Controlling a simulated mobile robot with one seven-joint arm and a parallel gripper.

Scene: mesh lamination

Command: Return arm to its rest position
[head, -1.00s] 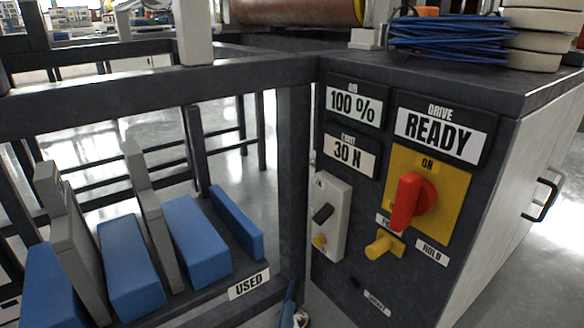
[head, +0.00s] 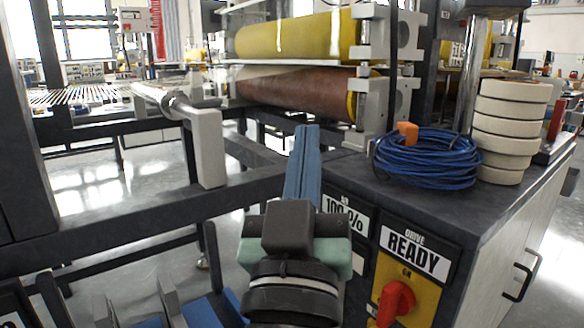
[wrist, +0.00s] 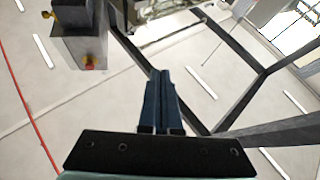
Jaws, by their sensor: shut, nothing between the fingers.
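My gripper (head: 307,135) is in the lower middle of the head view, its blue fingers together and pointing up and away from me. Nothing is between the fingers. In the head view the fingers stand in front of the dark frame rail, left of the control cabinet. The gripper also shows in the wrist view (wrist: 160,75), with the fingers closed above the pale floor and the dark frame bars.
The control cabinet (head: 470,210) carries a READY display (head: 408,244) and a red switch (head: 396,300). A blue cable coil (head: 425,160) and stacked tape rolls (head: 505,130) lie on top. Yellow (head: 300,36) and brown rollers (head: 300,92) stand behind. The dark rail (head: 110,212) crosses the left.

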